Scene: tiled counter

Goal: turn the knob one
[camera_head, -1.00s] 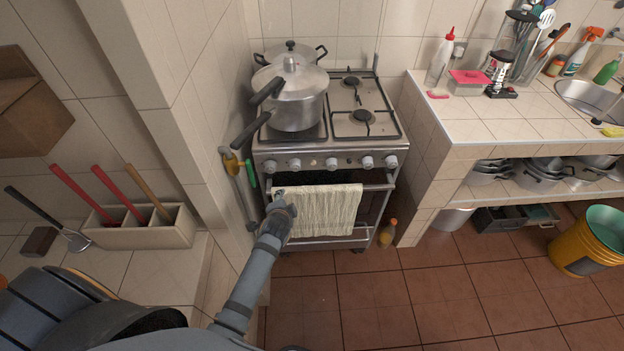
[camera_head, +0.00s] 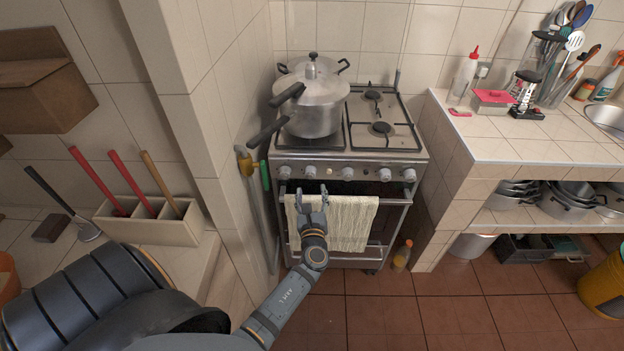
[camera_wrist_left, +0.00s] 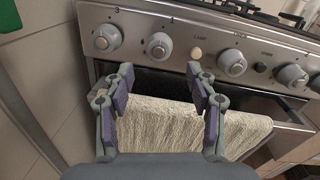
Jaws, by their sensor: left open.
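The stove's front panel (camera_head: 330,173) carries a row of several grey knobs. The leftmost knob (camera_head: 285,172) also shows in the left wrist view (camera_wrist_left: 106,38), with a second knob (camera_wrist_left: 158,46) to its right. A small cream button (camera_wrist_left: 196,53) sits between the second and third knobs. My left gripper (camera_head: 311,190) is open and empty, just below the knob row and in front of the towel on the oven door. In the left wrist view its fingers (camera_wrist_left: 161,82) point up toward the panel, below the second knob, touching no knob. My right gripper is not in view.
A cream towel (camera_head: 352,222) hangs over the oven door handle. A pressure cooker (camera_head: 318,103) stands on the left burners, its handle jutting out over the stove's front left edge. A tiled wall (camera_head: 222,120) is close on the left. The tiled floor (camera_head: 440,305) is clear in front.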

